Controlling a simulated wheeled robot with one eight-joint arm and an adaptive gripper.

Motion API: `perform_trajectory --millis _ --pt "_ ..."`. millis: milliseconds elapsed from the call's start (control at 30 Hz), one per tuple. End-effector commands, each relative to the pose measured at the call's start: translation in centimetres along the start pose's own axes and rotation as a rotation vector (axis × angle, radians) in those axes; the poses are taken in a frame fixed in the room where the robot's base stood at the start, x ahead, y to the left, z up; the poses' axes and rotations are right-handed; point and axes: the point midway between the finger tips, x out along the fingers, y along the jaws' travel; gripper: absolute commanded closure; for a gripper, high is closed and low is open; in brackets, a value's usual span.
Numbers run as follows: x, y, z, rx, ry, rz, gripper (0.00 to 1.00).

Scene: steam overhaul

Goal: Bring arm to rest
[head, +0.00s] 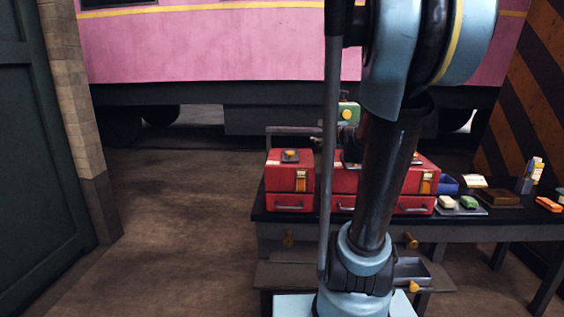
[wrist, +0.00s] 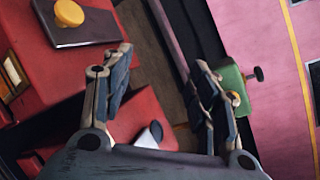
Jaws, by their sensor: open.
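My arm stands upright in the middle of the head view, in front of the workbench. My gripper (wrist: 165,95) shows in the wrist view with its two fingers spread apart and nothing between them. In the head view the arm hides most of it. The wrist view is tilted. Under and beside the fingers are red toolbox surfaces (wrist: 40,65), a dark flat piece with a yellow knob (wrist: 69,13), and a green block (wrist: 234,90) behind the right finger. I cannot tell how far the fingers are from these.
Red toolboxes (head: 290,178) stand on the dark workbench (head: 480,214), with a blue bin (head: 447,185), a brown box (head: 500,197) and small items to the right. A lower step has a grey tray (head: 411,270). A pink rail carriage (head: 220,45) stands behind. Floor at left is clear.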

Motion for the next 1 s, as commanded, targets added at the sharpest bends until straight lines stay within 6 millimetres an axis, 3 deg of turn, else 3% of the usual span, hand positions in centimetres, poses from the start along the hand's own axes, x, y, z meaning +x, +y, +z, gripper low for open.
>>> perform_trajectory --millis 33,233,367,500,633,800,1000 --pt "-0.9 2.5 0.5 -0.125 -0.002 0.069 0.46" --pt "-5.4 11.8 0.1 -0.640 -0.028 0.362 0.46" --pt "-9.3 17.1 -1.8 -0.956 -0.066 0.562 0.46" --pt "-14.2 21.7 -4.9 -1.274 -0.127 0.789 0.46" --pt "-18.9 24.7 -8.2 -1.529 -0.197 1.006 0.46" --pt "-23.9 26.4 -11.8 -1.749 -0.283 1.234 0.46" --pt "-26.3 26.7 -13.6 -1.839 -0.329 1.351 0.46"
